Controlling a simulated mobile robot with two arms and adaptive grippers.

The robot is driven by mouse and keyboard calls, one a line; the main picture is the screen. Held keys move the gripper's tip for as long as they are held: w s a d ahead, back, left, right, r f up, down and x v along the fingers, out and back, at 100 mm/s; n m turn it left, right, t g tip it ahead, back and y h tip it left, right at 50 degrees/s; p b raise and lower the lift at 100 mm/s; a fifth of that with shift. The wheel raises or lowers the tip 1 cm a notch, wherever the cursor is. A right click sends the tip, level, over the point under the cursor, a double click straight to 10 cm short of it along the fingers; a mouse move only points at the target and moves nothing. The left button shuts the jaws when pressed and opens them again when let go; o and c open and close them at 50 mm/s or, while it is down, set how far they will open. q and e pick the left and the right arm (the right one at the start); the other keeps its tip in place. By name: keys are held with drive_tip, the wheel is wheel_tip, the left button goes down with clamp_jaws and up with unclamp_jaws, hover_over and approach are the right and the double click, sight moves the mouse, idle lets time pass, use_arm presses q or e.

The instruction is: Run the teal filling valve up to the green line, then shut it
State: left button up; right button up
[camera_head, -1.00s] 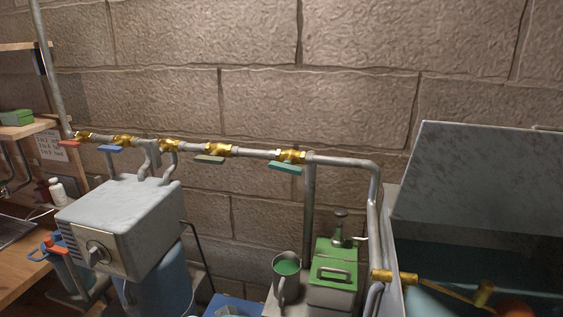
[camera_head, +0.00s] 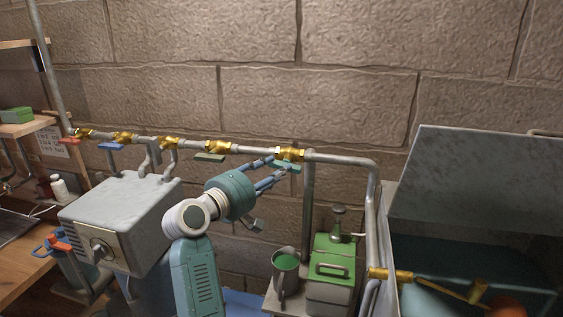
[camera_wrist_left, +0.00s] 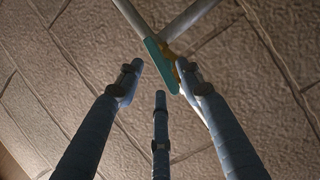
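The teal valve handle (camera_head: 291,168) hangs under a brass valve body (camera_head: 289,154) at the right end of the wall pipe. My left gripper (camera_head: 275,169) is at the handle's left side and partly covers it. In the left wrist view the teal handle (camera_wrist_left: 160,66) lies just ahead of the spread fingertips (camera_wrist_left: 161,82). The fingers are open, with no clear grip on it. The open tank (camera_head: 470,185) at the right holds teal water (camera_head: 440,259). I cannot make out a green line. My right gripper is not in view.
Other valves with olive (camera_head: 209,157), blue (camera_head: 110,147) and red (camera_head: 69,141) handles sit left on the same pipe. A grey metal box (camera_head: 120,210) stands left of my arm. A green-topped can (camera_head: 333,262) and a mug (camera_head: 285,275) stand below the teal valve.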

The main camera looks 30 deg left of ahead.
use_arm(q)
drive_tip(key=shift+w+d+f+p, duration=0.1)
drive_tip(key=shift+w+d+p, duration=0.1)
drive_tip(key=shift+w, duration=0.7)
drive_tip(key=shift+w+d+p, duration=0.1)
drive_tip(key=shift+w+p, duration=0.1)
drive_tip(key=shift+w, duration=0.65)
clamp_jaws()
